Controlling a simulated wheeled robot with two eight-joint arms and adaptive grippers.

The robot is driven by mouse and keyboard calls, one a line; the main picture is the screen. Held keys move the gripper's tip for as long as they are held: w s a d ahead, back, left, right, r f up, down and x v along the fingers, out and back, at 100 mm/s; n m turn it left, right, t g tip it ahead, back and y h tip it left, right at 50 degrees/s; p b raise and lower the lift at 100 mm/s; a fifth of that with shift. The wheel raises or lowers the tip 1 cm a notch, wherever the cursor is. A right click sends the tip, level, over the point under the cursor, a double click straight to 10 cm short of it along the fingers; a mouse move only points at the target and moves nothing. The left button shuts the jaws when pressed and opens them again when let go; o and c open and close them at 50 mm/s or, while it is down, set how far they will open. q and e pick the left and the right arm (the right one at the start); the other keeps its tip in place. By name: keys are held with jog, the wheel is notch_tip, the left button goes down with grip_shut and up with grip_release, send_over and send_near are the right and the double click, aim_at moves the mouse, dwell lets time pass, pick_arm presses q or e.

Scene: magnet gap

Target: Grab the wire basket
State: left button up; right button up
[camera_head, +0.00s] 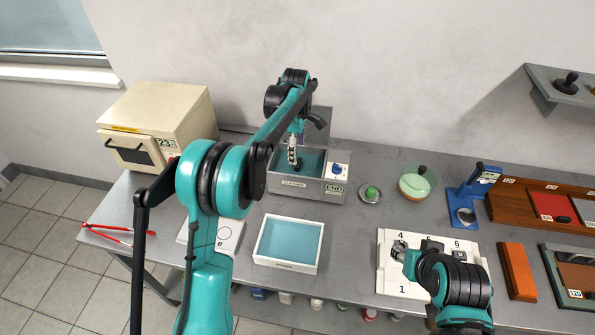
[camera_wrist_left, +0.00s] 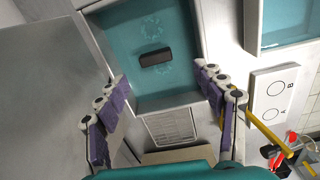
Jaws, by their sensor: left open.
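The grey cleaner (camera_head: 320,190) stands at the back of the bench with teal liquid in its tank. My left gripper (camera_head: 294,160) hangs down over this tank. In the left wrist view its purple-padded fingers (camera_wrist_left: 163,80) are spread wide with nothing between them. The tank (camera_wrist_left: 112,20) lies beyond them, with a small dark block (camera_wrist_left: 155,58) in it. I cannot make out the wire basket clearly in either view. My right gripper (camera_head: 399,249) is over the white numbered board; its jaw opening is too small to judge.
A white tray with teal inside (camera_head: 290,267) stands in front of the cleaner. A beige oven (camera_head: 160,120) and red tongs (camera_head: 105,230) are on the left. A green-lidded bowl (camera_head: 416,186) and a blue stand (camera_head: 468,200) are on the right.

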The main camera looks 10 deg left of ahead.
aim_at(298, 162)
pick_arm(q)
jog(key=shift+w+f+n, duration=0.4)
jog(key=shift+w+f, duration=0.15)
jog(key=shift+f, duration=0.3)
notch_tip(298, 162, down, 7)
jog(key=shift+s+d+f+b, duration=0.1)
jog(key=shift+d+b, duration=0.05)
jog(key=shift+b, duration=0.85)
jog(key=shift+f, duration=0.3)
jog(key=shift+r, duration=0.15)
jog(key=c, duration=1.5)
